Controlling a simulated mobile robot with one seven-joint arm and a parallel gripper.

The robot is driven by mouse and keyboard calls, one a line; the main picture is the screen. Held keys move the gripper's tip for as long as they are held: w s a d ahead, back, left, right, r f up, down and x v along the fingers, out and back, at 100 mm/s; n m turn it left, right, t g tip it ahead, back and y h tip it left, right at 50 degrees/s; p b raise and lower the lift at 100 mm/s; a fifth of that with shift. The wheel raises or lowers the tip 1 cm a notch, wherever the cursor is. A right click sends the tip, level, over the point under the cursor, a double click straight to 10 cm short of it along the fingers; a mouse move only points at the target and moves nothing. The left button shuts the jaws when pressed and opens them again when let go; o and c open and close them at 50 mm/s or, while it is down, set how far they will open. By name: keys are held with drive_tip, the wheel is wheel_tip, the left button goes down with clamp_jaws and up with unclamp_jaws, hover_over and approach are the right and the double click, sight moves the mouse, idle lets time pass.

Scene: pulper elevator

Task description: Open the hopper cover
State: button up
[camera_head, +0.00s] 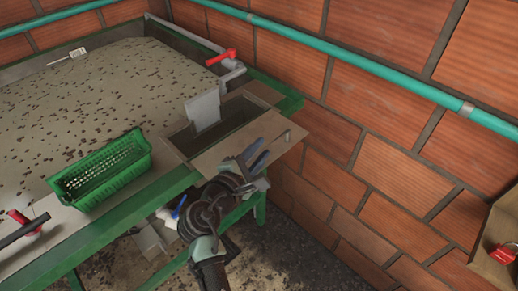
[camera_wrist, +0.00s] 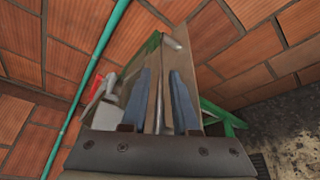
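The hopper cover (camera_head: 235,143) is a flat beige board at the table's right end. It lies beside a dark rectangular hopper opening (camera_head: 226,119), part of which is uncovered. A small grey knob (camera_head: 287,136) stands near its right end; a grey knob also shows in the wrist view (camera_wrist: 172,44). My gripper (camera_head: 256,158) is at the cover's near edge. In the wrist view its two blue-grey fingers (camera_wrist: 161,100) are apart, with the board's edge seen between them. I cannot tell whether they touch it. A light grey plate (camera_head: 203,108) stands upright at the opening.
A green basket (camera_head: 101,171) sits on the green-framed table (camera_head: 120,213), left of the opening. A red-handled valve (camera_head: 222,57) is behind it. A brick wall (camera_head: 375,150) with a teal pipe (camera_head: 390,77) bounds the right. A wooden box (camera_head: 497,250) is at far right.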

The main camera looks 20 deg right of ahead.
idle(0.3)
drive_tip(key=b+v, duration=0.2)
drive_tip(key=v, duration=1.1)
drive_tip(key=shift+r, duration=0.1)
drive_tip(key=w+a+r+m+t+y, duration=0.2)
drive_tip(key=w+r+m+t+y, duration=0.15)
drive_tip(key=r, duration=0.75)
drive_tip(key=w+a+r+m+t+y, duration=0.25)
drive_tip(key=r+m+t, duration=0.25)
drive_tip(key=r, duration=0.6)
drive_tip(key=s+a+r+m+t+y, duration=0.2)
drive_tip(key=s+r, duration=0.4)
drive_tip(key=r, duration=0.5)
drive_tip(key=s+a+r+m+t+y, duration=0.2)
drive_tip(key=s+r+t, duration=0.5)
drive_tip(key=r, duration=0.5)
drive_tip(key=shift+a+m+y, duration=0.4)
drive_tip(key=shift+m+y, duration=0.45)
drive_tip(key=shift+y, duration=0.25)
